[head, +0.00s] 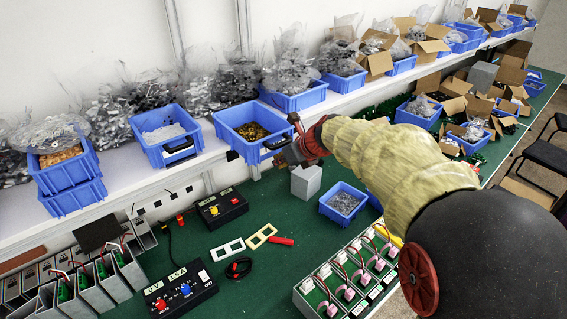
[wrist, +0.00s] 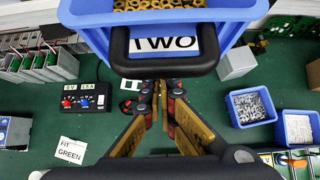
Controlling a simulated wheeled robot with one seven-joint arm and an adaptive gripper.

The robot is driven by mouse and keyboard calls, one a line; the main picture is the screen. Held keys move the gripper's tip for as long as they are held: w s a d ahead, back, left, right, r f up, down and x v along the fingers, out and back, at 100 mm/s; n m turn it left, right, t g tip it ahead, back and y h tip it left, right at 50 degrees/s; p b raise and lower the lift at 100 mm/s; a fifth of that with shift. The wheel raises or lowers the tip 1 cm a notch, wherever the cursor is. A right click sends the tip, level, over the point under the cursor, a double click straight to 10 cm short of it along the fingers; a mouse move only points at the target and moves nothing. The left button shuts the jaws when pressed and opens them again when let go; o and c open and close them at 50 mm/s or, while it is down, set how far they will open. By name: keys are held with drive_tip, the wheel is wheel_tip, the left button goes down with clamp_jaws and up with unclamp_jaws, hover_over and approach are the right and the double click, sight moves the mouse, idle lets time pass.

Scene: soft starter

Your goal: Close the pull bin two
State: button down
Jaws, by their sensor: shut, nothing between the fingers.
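Bin two is a blue pull bin (head: 233,136) with brass-coloured parts inside, on the shelf edge in the head view. Its front juts out past the shelf. In the wrist view, its front (wrist: 90,14) fills the top, with a white "TWO" label and a black handle (wrist: 120,52). My gripper (head: 284,152) is at the bin's front right corner in the head view. In the wrist view my gripper (wrist: 160,88) is shut and empty, its fingertips just below the handle in the picture. I cannot tell whether they touch it.
Another blue bin (head: 187,146) with a black handle stands to the left on the white shelf (head: 125,183). More bins and bagged parts line the shelf. Below, the green table (head: 265,212) holds a grey block (head: 306,181), a small blue bin (head: 343,203) and control boxes (head: 180,290).

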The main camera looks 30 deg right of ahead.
sight(257, 134)
drive_tip(key=w+p, duration=0.2)
drive_tip(key=w, duration=0.2)
drive_tip(key=w+a+p, duration=0.1)
drive_tip(key=w+p, duration=0.1)
drive_tip(key=w, duration=0.2)
drive_tip(key=w+a+p, duration=0.1)
drive_tip(key=w+p, duration=0.1)
drive_tip(key=w, duration=0.2)
drive_tip(key=shift+a+r+p, duration=0.2)
drive_tip(key=shift+p, duration=0.2)
drive_tip(key=shift+w+a+f, duration=0.1)
drive_tip(key=shift+w, duration=0.5)
